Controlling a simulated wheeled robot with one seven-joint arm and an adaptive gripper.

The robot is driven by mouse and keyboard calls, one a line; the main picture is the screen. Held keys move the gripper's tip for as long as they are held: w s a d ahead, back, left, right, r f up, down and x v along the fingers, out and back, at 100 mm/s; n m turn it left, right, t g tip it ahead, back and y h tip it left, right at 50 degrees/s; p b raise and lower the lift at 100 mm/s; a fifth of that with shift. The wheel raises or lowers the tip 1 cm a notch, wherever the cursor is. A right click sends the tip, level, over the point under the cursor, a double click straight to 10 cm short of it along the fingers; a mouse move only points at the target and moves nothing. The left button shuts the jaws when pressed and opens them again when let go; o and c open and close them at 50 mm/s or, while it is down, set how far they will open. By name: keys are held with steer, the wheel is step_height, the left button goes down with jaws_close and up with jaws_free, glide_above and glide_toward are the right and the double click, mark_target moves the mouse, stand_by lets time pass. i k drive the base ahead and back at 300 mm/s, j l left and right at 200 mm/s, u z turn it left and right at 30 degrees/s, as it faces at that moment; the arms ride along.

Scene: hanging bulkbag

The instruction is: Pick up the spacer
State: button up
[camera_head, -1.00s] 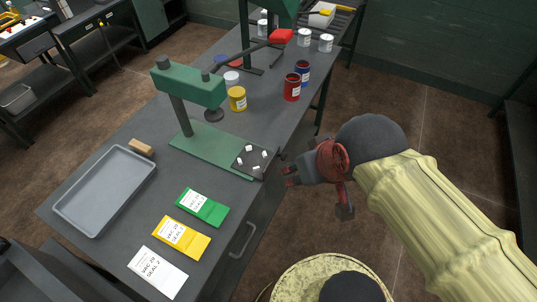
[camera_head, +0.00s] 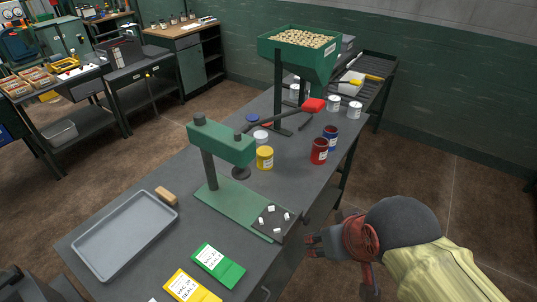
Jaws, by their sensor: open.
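No part is plainly marked as the spacer, and I cannot tell which one it is. A small tan block (camera_head: 166,196) lies on the grey bench by the right end of the grey tray (camera_head: 80,248). Several small white pieces sit on a dark square plate (camera_head: 273,224) at the front of the green press (camera_head: 222,144). My gripper (camera_head: 308,247) is open and empty. It shows to the right of the dark plate, by the bench's right edge, apart from both the plate and the tan block.
Green (camera_head: 219,265) and yellow (camera_head: 191,288) packets lie at the bench's near end. Yellow (camera_head: 265,157), red (camera_head: 319,151) and blue (camera_head: 330,138) cans stand behind the press. A green hopper (camera_head: 299,53) of pale pieces rises farther back. Open floor lies to the right.

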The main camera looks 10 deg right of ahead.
mark_target(261, 136)
steer(key=u, duration=0.25)
steer(key=i+l+u, duration=0.25)
steer(key=l+u, duration=0.3)
steer(key=i+l+u, duration=0.1)
steer(key=l+u, duration=0.15)
steer(key=l, duration=0.2)
steer(key=i+l, duration=0.1)
steer(key=l, duration=0.4)
steer(key=i+l, duration=0.1)
steer(key=l, duration=0.4)
steer(key=i+l+u, duration=0.1)
steer(key=l, duration=0.4)
steer(key=i+j, duration=0.35)
steer(key=j, duration=0.1)
